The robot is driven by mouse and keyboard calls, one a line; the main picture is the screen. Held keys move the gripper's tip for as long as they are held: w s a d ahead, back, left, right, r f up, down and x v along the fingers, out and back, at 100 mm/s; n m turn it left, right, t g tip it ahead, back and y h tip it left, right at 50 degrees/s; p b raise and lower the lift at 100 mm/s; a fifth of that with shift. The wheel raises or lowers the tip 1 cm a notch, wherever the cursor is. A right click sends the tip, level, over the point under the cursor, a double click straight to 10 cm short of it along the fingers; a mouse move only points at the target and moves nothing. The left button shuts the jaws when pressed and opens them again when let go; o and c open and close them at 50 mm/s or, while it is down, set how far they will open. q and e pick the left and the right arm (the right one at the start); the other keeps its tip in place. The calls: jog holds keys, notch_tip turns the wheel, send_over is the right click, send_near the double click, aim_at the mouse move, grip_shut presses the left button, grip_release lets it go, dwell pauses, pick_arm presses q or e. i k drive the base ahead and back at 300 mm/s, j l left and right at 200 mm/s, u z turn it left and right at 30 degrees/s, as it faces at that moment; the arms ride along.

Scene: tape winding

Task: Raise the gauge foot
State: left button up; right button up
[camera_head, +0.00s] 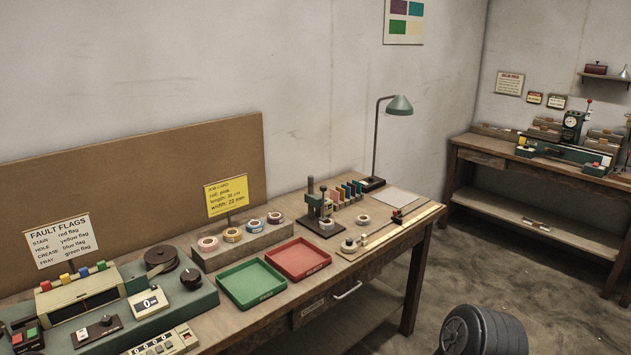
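A round dial gauge (572,122) with a light face stands upright on a green-based machine (562,152) on the far right bench. A red-knobbed lever (588,104) rises beside the dial. The gauge foot is too small to make out at this distance, and I cannot tell whether it is up or down. Neither of my grippers is in view.
The near bench (232,322) holds a green tray (251,284), a red tray (298,259), tape rolls, a small press (320,212) and a lamp (399,105). A dark ribbed round object (485,330) is at the bottom. Floor between the benches looks clear.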

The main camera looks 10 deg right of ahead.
aim_at(322, 188)
jog(key=i+l+u, duration=0.2)
jog(key=l, duration=0.35)
jog(key=i+l+u, duration=0.15)
jog(key=l, duration=0.4)
jog(key=i+l+u, duration=0.2)
jog(key=l, duration=0.4)
jog(key=i+l+u, duration=0.15)
jog(key=l, duration=0.45)
jog(key=l+u, duration=0.2)
jog(key=l, duration=0.4)
jog(key=i, duration=0.05)
